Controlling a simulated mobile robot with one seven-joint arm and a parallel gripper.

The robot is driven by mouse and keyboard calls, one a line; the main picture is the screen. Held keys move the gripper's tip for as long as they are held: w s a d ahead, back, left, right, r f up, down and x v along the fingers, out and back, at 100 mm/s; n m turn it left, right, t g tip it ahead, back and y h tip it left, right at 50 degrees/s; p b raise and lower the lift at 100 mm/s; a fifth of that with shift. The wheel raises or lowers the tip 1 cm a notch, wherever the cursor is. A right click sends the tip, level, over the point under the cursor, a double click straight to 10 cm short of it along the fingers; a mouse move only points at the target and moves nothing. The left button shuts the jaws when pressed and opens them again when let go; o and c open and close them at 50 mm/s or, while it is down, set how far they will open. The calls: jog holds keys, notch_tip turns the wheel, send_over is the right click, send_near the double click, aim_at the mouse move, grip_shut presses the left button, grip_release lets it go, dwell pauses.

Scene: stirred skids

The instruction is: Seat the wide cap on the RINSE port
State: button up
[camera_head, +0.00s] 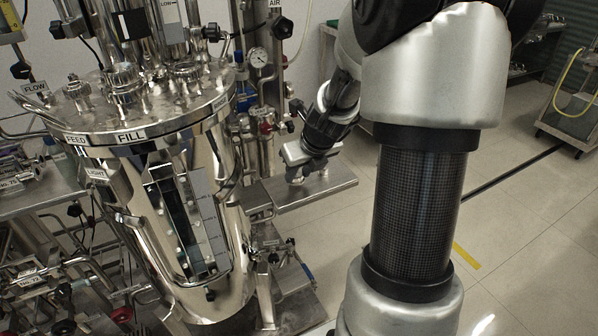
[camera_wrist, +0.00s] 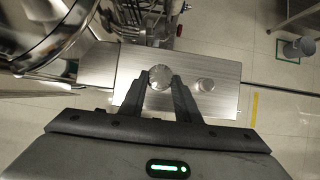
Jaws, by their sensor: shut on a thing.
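My gripper (camera_wrist: 160,82) is shut on a round, ridged metal cap (camera_wrist: 160,71), which I take for the wide cap; it looks larger than the other cap in the wrist view. In the head view, my gripper (camera_head: 294,166) is low beside the steel shelf (camera_head: 325,186), right of the vessel. I cannot tell whether the held cap touches the shelf. A smaller round cap (camera_wrist: 205,85) sits on the shelf right of my fingers. The vessel lid (camera_head: 190,112) carries several metal ports.
The steel vessel (camera_head: 160,225) stands at the left with pipes and a pressure gauge (camera_head: 258,57) behind it. A cart (camera_head: 568,128) with a yellow hose stands far right. A grey bin (camera_wrist: 293,49) is on the floor. Open floor lies right of the shelf.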

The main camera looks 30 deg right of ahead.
aim_at(299, 176)
jog(key=shift+r+p, duration=1.65)
jog(key=shift+r, duration=0.15)
